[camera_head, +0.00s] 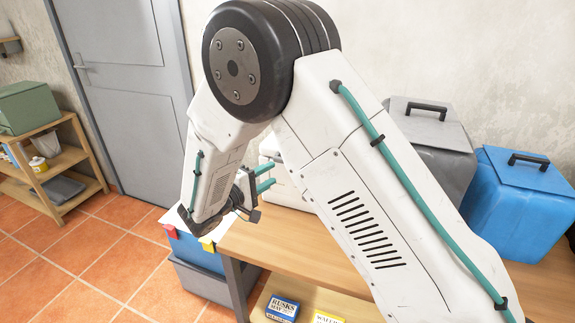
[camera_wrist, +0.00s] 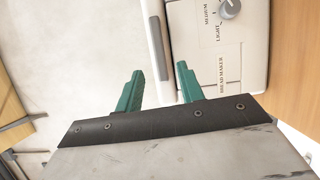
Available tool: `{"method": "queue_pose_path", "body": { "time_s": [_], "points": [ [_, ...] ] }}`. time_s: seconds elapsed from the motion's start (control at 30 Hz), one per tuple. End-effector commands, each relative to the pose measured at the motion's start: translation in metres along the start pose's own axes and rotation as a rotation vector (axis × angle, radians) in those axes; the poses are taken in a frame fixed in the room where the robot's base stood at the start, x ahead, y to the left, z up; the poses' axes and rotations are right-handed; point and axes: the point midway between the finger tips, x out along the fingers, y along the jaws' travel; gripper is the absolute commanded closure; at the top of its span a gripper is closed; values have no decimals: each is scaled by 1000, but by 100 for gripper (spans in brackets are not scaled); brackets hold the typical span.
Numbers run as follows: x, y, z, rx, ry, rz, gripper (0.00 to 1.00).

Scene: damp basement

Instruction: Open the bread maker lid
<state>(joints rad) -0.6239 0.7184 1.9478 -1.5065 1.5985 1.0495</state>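The bread maker (camera_head: 286,192) is a cream-white box on the wooden bench, mostly hidden behind my arm in the head view. In the wrist view its front panel (camera_wrist: 205,62) shows the words BREAD MAKER and a grey dial (camera_wrist: 229,9). A pale bar like a lid handle (camera_wrist: 156,45) runs along the panel's left side. My gripper (camera_head: 271,178) has two teal fingers, spread apart and empty. In the wrist view the gripper (camera_wrist: 160,84) points toward the bar, which lies ahead between the fingertips. I cannot tell whether they touch it. The lid looks shut, as far as it shows.
A grey lidded box (camera_head: 430,140) and a blue lidded box (camera_head: 522,200) stand right of my arm on the bench (camera_head: 265,243). A blue bin (camera_head: 195,252) is by the bench's left end. Small boxes, one a blue rusks box (camera_head: 283,308), lie below. Left floor is clear.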

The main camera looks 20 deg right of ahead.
Motion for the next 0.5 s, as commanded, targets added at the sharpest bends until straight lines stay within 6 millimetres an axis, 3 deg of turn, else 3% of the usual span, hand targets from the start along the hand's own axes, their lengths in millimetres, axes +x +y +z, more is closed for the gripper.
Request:
{"method": "queue_pose_path", "body": {
  "time_s": [0.17, 0.5],
  "points": [
    [8, 1, 2, 51, -4, 7, 62],
    [61, 1, 3, 49, -6, 6, 62]
  ]
}}
